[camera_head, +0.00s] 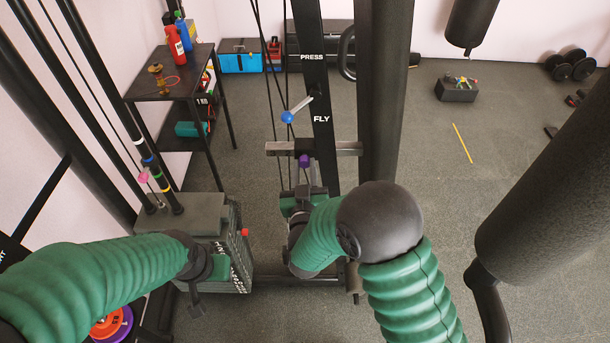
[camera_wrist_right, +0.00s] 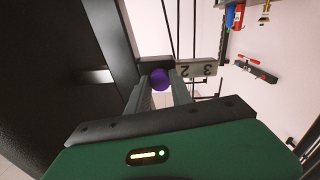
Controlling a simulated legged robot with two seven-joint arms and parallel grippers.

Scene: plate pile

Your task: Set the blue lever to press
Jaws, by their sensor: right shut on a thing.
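The blue lever (camera_head: 299,107) is a silver rod with a blue ball at its end. It is on the black upright between the PRESS label (camera_head: 312,57) and the FLY label (camera_head: 321,119). It slants down to the left, its ball about level with FLY. My right gripper (camera_head: 304,176) is below the lever, apart from it, and shut on a purple knob (camera_head: 304,160). In the right wrist view the purple knob (camera_wrist_right: 160,79) sits between its two fingers. My left gripper (camera_head: 205,285) is by the weight stack at lower left; its fingers are unclear.
A metal crossbar (camera_head: 337,149) crosses the upright just above the purple knob. A thick dark post (camera_head: 384,90) stands right of the lever. A weight stack (camera_head: 195,212) is at left, with a black shelf (camera_head: 172,72) behind it. Floor at right is mostly clear.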

